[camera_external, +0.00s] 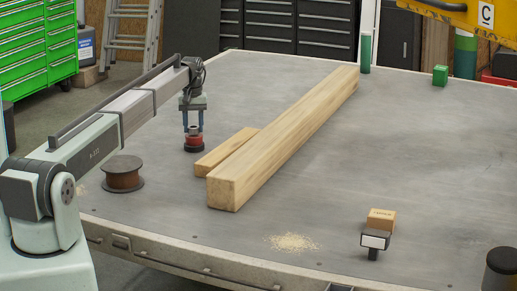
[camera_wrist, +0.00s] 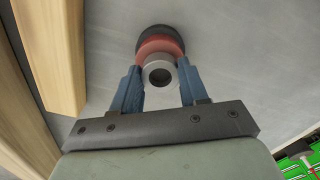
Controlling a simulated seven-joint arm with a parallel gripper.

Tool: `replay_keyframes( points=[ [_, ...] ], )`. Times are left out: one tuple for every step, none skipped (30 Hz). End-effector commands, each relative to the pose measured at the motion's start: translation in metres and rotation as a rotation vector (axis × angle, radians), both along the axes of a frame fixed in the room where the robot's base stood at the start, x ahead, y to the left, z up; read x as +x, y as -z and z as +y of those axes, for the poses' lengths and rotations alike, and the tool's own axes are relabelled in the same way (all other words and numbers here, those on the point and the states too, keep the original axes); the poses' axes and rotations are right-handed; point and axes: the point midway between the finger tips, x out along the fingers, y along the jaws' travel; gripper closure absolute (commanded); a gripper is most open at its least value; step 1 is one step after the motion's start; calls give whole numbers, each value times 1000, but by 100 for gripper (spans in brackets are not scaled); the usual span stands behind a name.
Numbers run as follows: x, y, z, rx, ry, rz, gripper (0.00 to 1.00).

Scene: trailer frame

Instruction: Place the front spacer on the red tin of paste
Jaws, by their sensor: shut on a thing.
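My gripper (camera_wrist: 160,88) is shut on a grey round spacer (camera_wrist: 159,70) with a dark hole in its middle. Its blue fingers are on either side of the spacer. The red tin of paste (camera_wrist: 153,45), with a dark base, shows just past the spacer in the wrist view. In the external view the red tin (camera_external: 194,141) is directly under my gripper (camera_external: 193,130), on the grey table. The spacer looks lined up over the tin, but I cannot tell whether they touch. The fingers mostly hide the spacer in the external view.
A short wooden block (camera_external: 226,150) and a long beam (camera_external: 290,130) lie close right of the tin. A brown spool (camera_external: 123,174) stands front left. A small wooden block (camera_external: 381,219), sawdust (camera_external: 292,242) and a green cube (camera_external: 440,75) are farther right. The table's right middle is clear.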

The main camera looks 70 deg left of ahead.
Motion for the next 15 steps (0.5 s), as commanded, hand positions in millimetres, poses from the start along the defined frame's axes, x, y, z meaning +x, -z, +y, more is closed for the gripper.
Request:
replay_keyframes(
  points=[
    [0, 4, 0, 0, 0, 0, 91],
    [0, 5, 0, 0, 0, 0, 91],
    [0, 5, 0, 0, 0, 0, 91],
    [0, 5, 0, 0, 0, 0, 91],
    [0, 5, 0, 0, 0, 0, 91],
    [0, 5, 0, 0, 0, 0, 91],
    [0, 5, 0, 0, 0, 0, 91],
    [0, 5, 0, 0, 0, 0, 91],
    [0, 5, 0, 0, 0, 0, 91],
    [0, 5, 0, 0, 0, 0, 91],
    [0, 6, 0, 0, 0, 0, 91],
    [0, 7, 0, 0, 0, 0, 91],
    [0, 8, 0, 0, 0, 0, 91],
    [0, 7, 0, 0, 0, 0, 54],
    [0, 7, 0, 0, 0, 0, 50]
  ],
)
